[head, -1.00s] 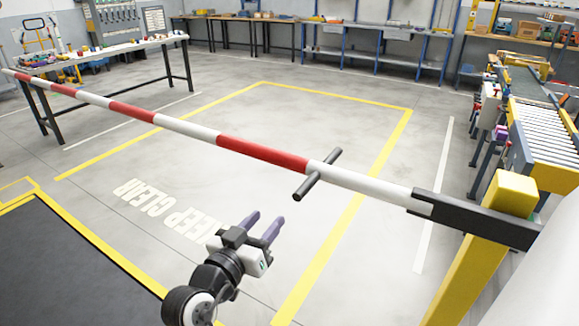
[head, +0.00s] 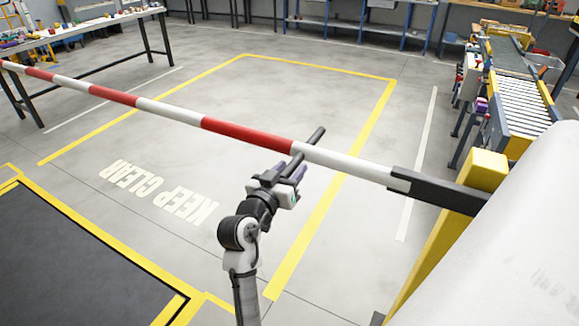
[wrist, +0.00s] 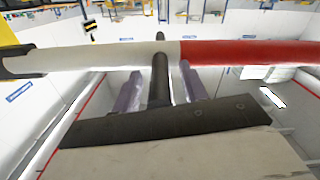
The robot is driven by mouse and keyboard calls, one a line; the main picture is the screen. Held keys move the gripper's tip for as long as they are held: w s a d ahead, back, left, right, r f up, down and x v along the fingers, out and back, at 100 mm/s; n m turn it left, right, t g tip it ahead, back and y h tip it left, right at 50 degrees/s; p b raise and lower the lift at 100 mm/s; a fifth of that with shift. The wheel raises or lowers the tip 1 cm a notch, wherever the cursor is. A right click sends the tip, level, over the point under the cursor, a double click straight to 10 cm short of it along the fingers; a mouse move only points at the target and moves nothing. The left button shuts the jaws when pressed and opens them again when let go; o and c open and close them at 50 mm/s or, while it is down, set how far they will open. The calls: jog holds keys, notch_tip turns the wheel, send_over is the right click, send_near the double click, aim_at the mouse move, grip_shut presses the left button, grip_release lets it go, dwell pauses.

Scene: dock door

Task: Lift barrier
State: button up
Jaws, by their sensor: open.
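The red and white barrier pole (head: 248,139) lies level across the view, its right end in a dark bracket (head: 438,189) on a yellow post (head: 484,172). A dark handle bar (head: 316,137) crosses the pole near the bracket. My gripper (head: 295,168) is open at the handle's near end, just below the pole in the head view. In the wrist view the handle (wrist: 159,80) runs between the two purple fingers (wrist: 160,90), with visible gaps on both sides. The pole (wrist: 120,56) passes across just beyond the fingertips.
A roller conveyor (head: 515,100) stands at the right behind the post. A table with small items (head: 80,29) is at the back left. The yellow-outlined floor area (head: 270,90) beyond the pole is clear. A dark mat (head: 70,260) lies at the lower left.

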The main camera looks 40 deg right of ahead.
jog(key=shift+d, duration=0.15)
jog(key=shift+c, duration=0.2)
grip_shut()
jog(key=shift+w, duration=0.1)
